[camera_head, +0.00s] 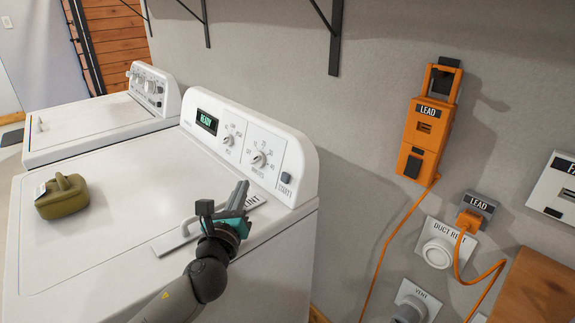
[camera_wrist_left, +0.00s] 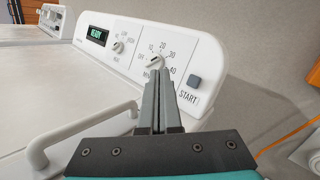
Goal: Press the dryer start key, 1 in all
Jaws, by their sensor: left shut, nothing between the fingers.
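The dryer (camera_head: 110,225) is white, with a raised control panel at its back edge. The display (camera_head: 207,121) reads READY. My left gripper (camera_head: 243,187) is shut and empty, in front of the panel, left of the key and apart from it in the picture. In the left wrist view its fingertips (camera_wrist_left: 160,82) point toward the panel just below the minutes dial. My right gripper is not in view.
A pale handle bar (camera_head: 185,232) stands on the dryer top beside my left gripper. An olive container (camera_head: 62,196) sits at the left. A washer (camera_head: 90,120) stands beyond. An orange LEAD box (camera_head: 424,130) and its cord are on the wall at right.

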